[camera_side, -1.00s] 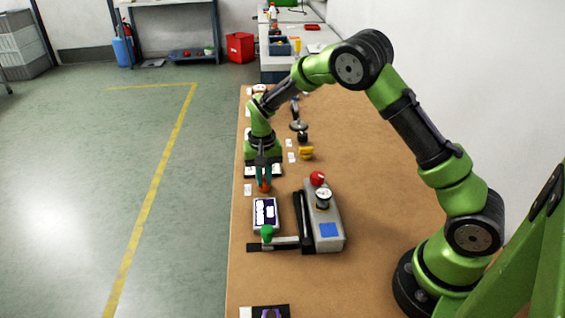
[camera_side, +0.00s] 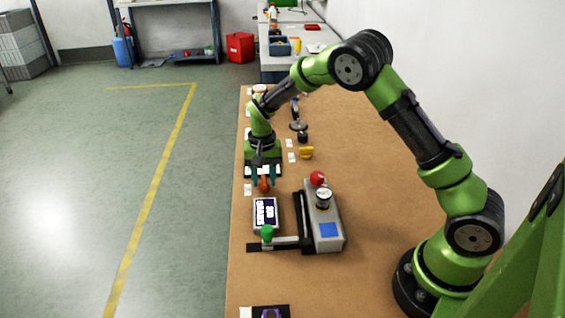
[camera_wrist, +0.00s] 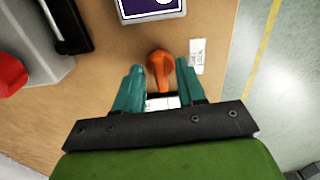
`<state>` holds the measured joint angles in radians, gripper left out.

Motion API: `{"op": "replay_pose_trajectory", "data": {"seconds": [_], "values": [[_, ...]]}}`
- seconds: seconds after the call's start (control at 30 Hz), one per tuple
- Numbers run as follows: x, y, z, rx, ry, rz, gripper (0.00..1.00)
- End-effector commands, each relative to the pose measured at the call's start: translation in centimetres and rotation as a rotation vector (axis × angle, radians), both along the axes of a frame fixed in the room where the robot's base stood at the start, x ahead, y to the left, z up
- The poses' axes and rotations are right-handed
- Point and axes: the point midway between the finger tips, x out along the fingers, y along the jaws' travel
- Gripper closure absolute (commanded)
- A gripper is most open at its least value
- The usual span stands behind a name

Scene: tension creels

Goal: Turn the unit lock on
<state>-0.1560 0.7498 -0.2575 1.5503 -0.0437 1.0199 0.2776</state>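An orange knob (camera_wrist: 159,64) with a narrow handle stands on the table beside a small white label (camera_wrist: 197,56), whose print is too small to read surely. The knob also shows in the side view (camera_side: 264,185). My gripper (camera_wrist: 160,68) is open, with one teal finger on each side of the knob. Gaps show between the fingers and the knob in the wrist view, and the fingertips are level with it. My gripper also shows in the side view (camera_side: 264,180), pointing down over the knob. The knob's base is partly hidden.
A display box (camera_side: 265,214) with white text stands close in front of the knob. A grey unit (camera_side: 327,232) with a red button (camera_side: 317,178) and a green-knobbed lever (camera_side: 267,232) are near it. Yellow (camera_side: 306,153) and black controls stand behind.

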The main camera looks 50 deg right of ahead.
Motion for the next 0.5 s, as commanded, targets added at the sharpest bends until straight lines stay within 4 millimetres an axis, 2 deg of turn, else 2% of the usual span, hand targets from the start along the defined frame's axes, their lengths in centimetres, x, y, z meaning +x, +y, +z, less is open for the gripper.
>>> {"op": "replay_pose_trajectory", "data": {"seconds": [0.27,0.37,0.5], "values": [[0.1,0.0,0.8,0.0,-0.005,0.001,0.61],[0.2,0.0,2.3,0.0,-0.006,0.002,0.61],[0.2,0.0,5.5,0.0,-0.008,0.0,0.61]]}}
